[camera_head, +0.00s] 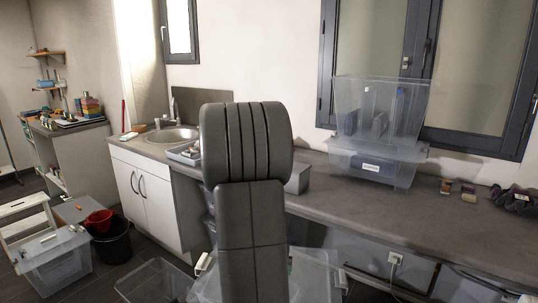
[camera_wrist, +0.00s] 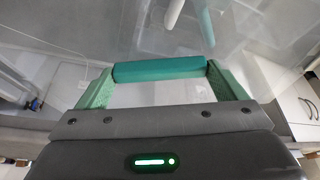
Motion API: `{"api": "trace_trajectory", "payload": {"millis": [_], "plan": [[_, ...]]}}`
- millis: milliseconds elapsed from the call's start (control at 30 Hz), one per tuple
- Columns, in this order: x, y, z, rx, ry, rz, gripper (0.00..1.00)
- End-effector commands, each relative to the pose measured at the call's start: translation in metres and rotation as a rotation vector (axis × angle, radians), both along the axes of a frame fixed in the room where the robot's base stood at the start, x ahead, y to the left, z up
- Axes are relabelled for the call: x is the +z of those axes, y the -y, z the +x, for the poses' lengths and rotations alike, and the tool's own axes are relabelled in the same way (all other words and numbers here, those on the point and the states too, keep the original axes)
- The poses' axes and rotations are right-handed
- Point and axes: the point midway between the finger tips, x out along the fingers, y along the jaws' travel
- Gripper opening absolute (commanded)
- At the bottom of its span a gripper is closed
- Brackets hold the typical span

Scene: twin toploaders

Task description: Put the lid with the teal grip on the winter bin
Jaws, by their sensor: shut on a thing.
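My gripper (camera_wrist: 160,80) is shut on the teal grip (camera_wrist: 160,68), a bar lying crosswise between its green finger pads. Clear plastic, seemingly the lid (camera_wrist: 75,50), spreads around and beyond the grip in the wrist view; its edges are hard to make out. In the head view, my gripper is not visible, and a dark grey arm part blocks the middle. A clear bin (camera_head: 371,165) with a white label stands on the counter, with another clear bin (camera_head: 380,105) on top of it. I cannot read the label, so I cannot tell which bin is the winter bin.
The counter (camera_head: 440,220) is mostly bare right of centre, with small blocks (camera_head: 457,190) and a dark bundle (camera_head: 515,200) near the wall. Clear bins (camera_head: 155,280) stand on the floor below. A sink (camera_head: 172,135), black bucket (camera_head: 112,243) and white step stool (camera_head: 28,215) are at left.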

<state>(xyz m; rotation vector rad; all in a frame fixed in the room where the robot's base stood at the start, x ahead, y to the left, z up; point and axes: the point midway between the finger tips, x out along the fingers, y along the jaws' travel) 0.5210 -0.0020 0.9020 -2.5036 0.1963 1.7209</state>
Motion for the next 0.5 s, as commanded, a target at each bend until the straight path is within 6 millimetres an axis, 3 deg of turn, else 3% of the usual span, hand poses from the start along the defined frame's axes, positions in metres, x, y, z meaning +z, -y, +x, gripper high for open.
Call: {"api": "trace_trajectory", "payload": {"millis": [200, 500], "plan": [[-0.041, -0.002, 0.036, 0.095, 0.009, -0.004, 0.59], [-0.069, -0.002, 0.057, 0.158, 0.026, -0.009, 0.59]]}}
